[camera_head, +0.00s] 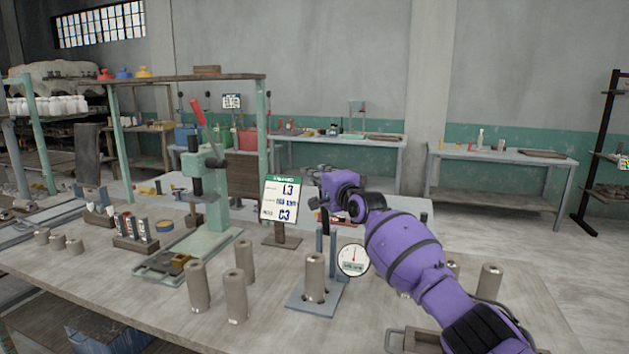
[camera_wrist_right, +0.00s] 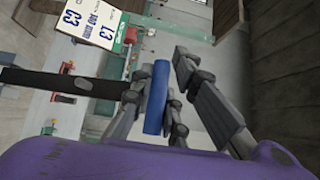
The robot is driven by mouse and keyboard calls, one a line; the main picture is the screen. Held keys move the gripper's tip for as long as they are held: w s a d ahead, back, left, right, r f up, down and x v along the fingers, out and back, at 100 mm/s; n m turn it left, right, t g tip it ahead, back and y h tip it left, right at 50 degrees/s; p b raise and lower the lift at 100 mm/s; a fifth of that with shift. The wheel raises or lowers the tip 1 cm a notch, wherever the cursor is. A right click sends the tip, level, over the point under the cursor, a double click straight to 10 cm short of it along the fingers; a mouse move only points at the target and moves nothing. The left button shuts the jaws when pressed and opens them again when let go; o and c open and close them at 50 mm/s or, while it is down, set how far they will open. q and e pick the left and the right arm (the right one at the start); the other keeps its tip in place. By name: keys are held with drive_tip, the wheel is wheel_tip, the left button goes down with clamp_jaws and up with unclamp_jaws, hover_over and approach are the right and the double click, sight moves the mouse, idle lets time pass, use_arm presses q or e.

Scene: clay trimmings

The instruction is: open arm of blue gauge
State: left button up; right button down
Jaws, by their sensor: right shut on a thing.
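The blue gauge (camera_head: 318,303) stands on the workbench in the head view. It has a blue-grey base, upright posts and a round white dial (camera_head: 353,261). A grey-brown clay cylinder (camera_head: 315,275) stands upright on its base. My right gripper (camera_head: 333,183) is just above and behind the dial, and my purple forearm covers what lies behind it. In the right wrist view my right gripper is shut on a blue bar (camera_wrist_right: 157,98), which appears to be the gauge's arm. Its joint with the gauge is hidden. My left gripper is not in view.
A sign (camera_head: 281,200) stands behind the gauge. A green press (camera_head: 208,215) with a red handle stands at the left. A tray (camera_head: 410,340) lies at the front edge.

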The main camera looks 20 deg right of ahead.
drive_tip(key=shift+d+f, duration=0.1)
drive_tip(key=shift+d, duration=0.3)
drive_tip(key=c, duration=1.7)
unclamp_jaws()
drive_tip(key=shift+s, duration=0.1)
drive_tip(key=shift+f, duration=0.1)
drive_tip(key=shift+f, duration=0.1)
drive_tip(key=s, duration=0.4)
drive_tip(key=s+d, duration=0.1)
drive_tip(key=s, duration=0.3)
drive_tip(key=s+d, duration=0.1)
drive_tip(key=s, duration=0.3)
drive_tip(key=shift+r, duration=0.2)
drive_tip(key=shift+w, duration=0.1)
drive_tip(key=shift+f, duration=0.15)
